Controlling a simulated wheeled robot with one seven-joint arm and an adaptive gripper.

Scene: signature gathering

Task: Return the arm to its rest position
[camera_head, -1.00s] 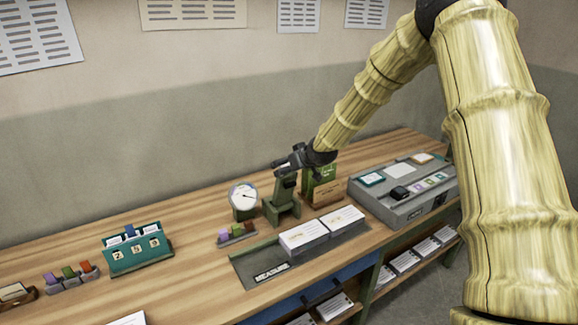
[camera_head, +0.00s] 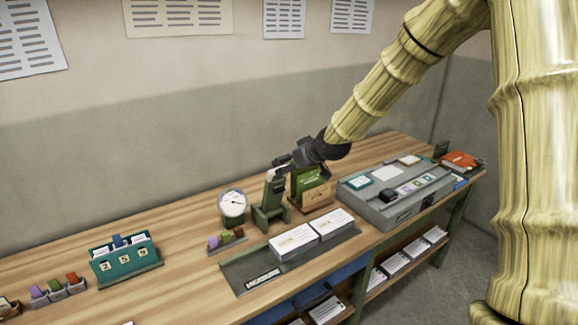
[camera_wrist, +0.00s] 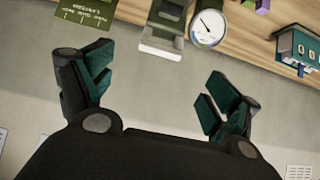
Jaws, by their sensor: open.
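My gripper (camera_head: 284,162) is at the end of my yellow, bamboo-like arm, above the back of the wooden desk in the head view. In the wrist view my gripper (camera_wrist: 155,95) has its two dark green fingers wide apart with nothing between them. Beyond the fingers are the wall and the back edge of the desk. A green stand (camera_head: 270,207) is just below the gripper in the head view; whether they touch I cannot tell. The stand also shows in the wrist view (camera_wrist: 165,22), with a dial gauge (camera_wrist: 208,28) beside it.
The desk (camera_head: 190,285) holds a dial gauge (camera_head: 233,204), a green booklet holder (camera_head: 312,190), two paper stacks (camera_head: 293,241) on a grey tray, a grey console (camera_head: 395,197), a teal card holder (camera_head: 125,262) and a red book (camera_head: 458,160). Papers hang on the wall.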

